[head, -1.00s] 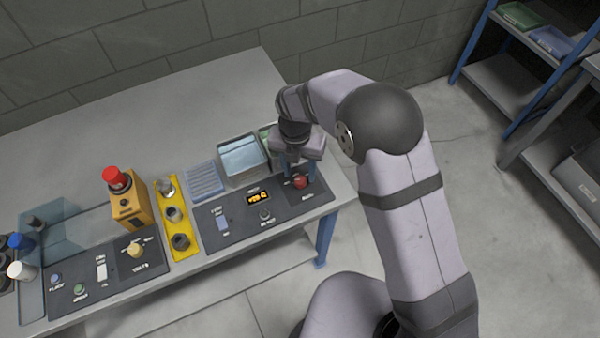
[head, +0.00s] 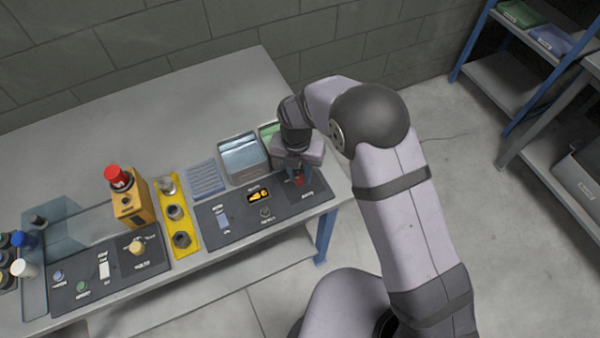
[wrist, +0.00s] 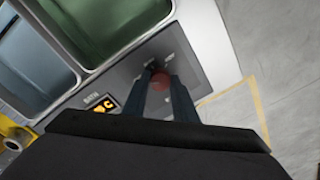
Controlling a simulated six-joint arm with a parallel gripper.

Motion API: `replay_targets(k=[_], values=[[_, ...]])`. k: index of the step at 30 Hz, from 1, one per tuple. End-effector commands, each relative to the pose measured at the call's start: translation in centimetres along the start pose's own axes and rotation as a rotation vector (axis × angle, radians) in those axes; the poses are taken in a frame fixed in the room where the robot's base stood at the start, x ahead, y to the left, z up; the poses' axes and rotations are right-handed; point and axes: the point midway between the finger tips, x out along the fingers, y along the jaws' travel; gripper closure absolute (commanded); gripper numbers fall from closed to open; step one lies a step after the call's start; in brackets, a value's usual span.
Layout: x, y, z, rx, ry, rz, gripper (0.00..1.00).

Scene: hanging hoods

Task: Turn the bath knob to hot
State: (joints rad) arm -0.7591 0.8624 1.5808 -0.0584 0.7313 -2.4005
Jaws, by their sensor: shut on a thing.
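A round red knob (wrist: 160,82) sits at the right end of the dark control panel (head: 238,225) on the bench. In the head view only a bit of the red knob (head: 299,181) shows below my gripper. My gripper (head: 297,177) is down at the panel. In the wrist view the two dark blue fingers of my gripper (wrist: 163,86) are on either side of the red knob and shut on it. A lit orange display (head: 258,195) is left of it; its label in the wrist view seems to read BATH. The knob's pointer and setting cannot be read.
A glass-like tray (head: 242,157) and a green tray (head: 266,133) stand right behind the panel. A smaller knob (head: 265,212) is left of my gripper. A yellow strip (head: 172,205), an orange box with a red top (head: 131,203) and a second panel (head: 108,272) lie further left.

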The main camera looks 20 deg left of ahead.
Motion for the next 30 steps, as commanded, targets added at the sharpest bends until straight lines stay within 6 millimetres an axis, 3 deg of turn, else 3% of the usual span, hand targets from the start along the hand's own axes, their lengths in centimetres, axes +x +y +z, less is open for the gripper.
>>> replay_targets(k=[11, 30], values=[[0.0, -0.03, 0.07, 0.133, 0.007, -0.001, 0.97], [0.03, -0.13, 0.12, 0.708, 0.037, -0.001, 0.97]])
